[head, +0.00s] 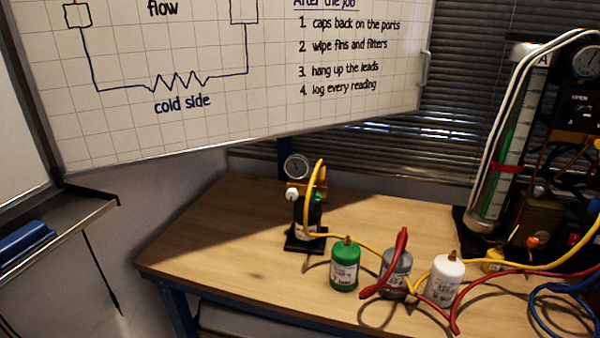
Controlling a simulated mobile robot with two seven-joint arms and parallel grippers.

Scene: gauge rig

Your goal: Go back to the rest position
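Neither my left nor my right gripper shows in the head view, and no part of my arms can be made out. The wooden workbench (215,240) fills the lower middle and right. A small black device with a round gauge (297,167) and a yellow hose (311,185) stands upright near the bench's back left. In front of it are a green bottle (344,268), a grey bottle (396,270) and a white bottle (443,280), all upright.
A gauge rig with a clear graduated cylinder (512,140) stands at the bench's right. Yellow, red and blue hoses (565,290) lie around it. A whiteboard (230,110) hangs over the back left. A ledge (60,235) with a blue object (25,240) is at far left. The bench's left part is clear.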

